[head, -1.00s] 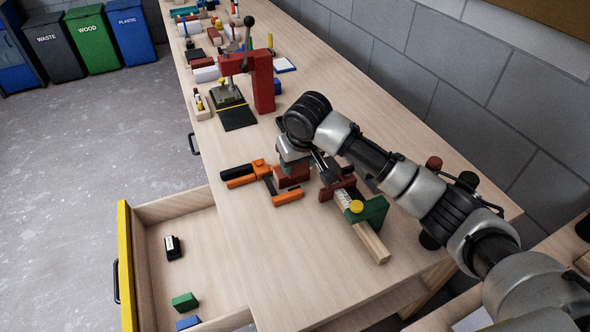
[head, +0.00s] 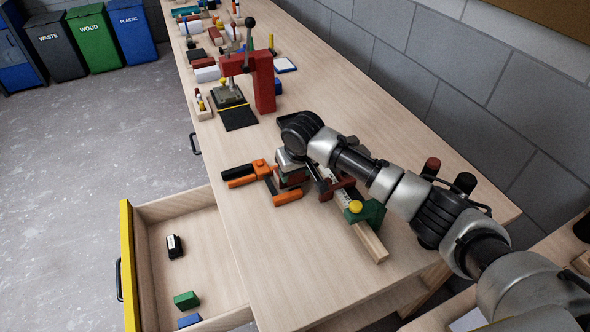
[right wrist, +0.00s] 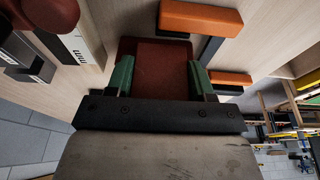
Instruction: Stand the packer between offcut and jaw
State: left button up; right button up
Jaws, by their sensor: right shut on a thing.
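My right gripper (right wrist: 155,85) is shut on a dark red block (right wrist: 153,58), which I take to be the packer; it fills the space between the green finger pads. In the head view the gripper (head: 291,170) is low over the bench, between the orange clamp and the batten. The arm partly hides the block there. To its right a pale batten (head: 369,242) with a white label carries a dark red jaw (head: 338,189) and a green jaw (head: 372,213) with a yellow knob. I cannot tell which piece is the offcut. My left gripper is out of view.
An orange and black clamp (head: 262,168) lies close to the left of the gripper. A red press (head: 264,83) stands further back. An open drawer (head: 127,262) at the left holds small blocks. The bench front is clear.

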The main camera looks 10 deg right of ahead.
jog(key=shift+s+f, duration=0.35)
jog(key=shift+f, duration=0.35)
jog(key=o, duration=0.9)
jog(key=shift+s, duration=0.1)
jog(key=shift+r, duration=0.4)
jog(key=w+v, duration=0.1)
jog(key=v, duration=1.1)
jog(key=shift+r+b, duration=0.35)
